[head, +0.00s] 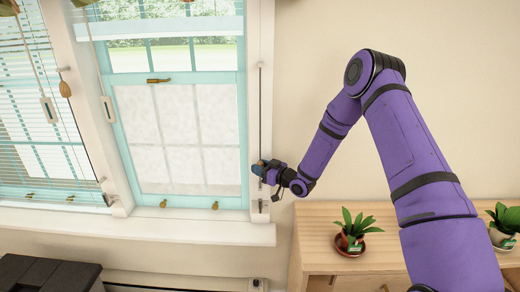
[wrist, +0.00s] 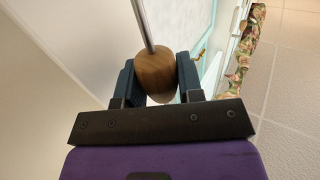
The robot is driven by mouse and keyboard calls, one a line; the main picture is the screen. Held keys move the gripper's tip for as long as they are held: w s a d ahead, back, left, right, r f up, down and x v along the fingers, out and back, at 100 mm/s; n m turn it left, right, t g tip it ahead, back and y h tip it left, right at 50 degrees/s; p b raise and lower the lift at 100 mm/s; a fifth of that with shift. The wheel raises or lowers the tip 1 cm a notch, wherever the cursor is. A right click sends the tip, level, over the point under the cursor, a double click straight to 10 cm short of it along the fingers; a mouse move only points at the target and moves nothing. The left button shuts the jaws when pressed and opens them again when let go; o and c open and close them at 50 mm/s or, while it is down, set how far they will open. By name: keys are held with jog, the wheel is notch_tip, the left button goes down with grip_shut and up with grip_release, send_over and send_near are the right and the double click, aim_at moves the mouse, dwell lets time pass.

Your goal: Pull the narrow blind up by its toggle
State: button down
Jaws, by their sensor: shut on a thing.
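The narrow window (head: 188,135) has a turquoise frame. A thin straight cord (head: 261,110) runs down the white trim on the window's right side. My gripper (head: 260,169) is at the lower part of this cord. In the wrist view, the wooden toggle (wrist: 155,73) sits between the two dark fingers, with the cord (wrist: 143,25) rising from its top. My gripper is shut on the toggle. In the head view the toggle is mostly hidden by the fingers.
A wider window with a slatted blind (head: 30,90) is at the left; another wooden toggle (head: 65,89) hangs there. A white sill (head: 150,228) runs below the windows. Potted plants (head: 353,238) stand on a wooden cabinet (head: 318,222) at the lower right. The wall above is clear.

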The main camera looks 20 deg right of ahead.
aim_at(260, 188)
jog(key=shift+s+f, duration=0.1)
jog(key=shift+f, duration=2.5)
jog(key=c, duration=1)
grip_release()
jog(key=shift+f, duration=0.1)
jog(key=v, duration=1)
jog(key=shift+s+d, duration=0.25)
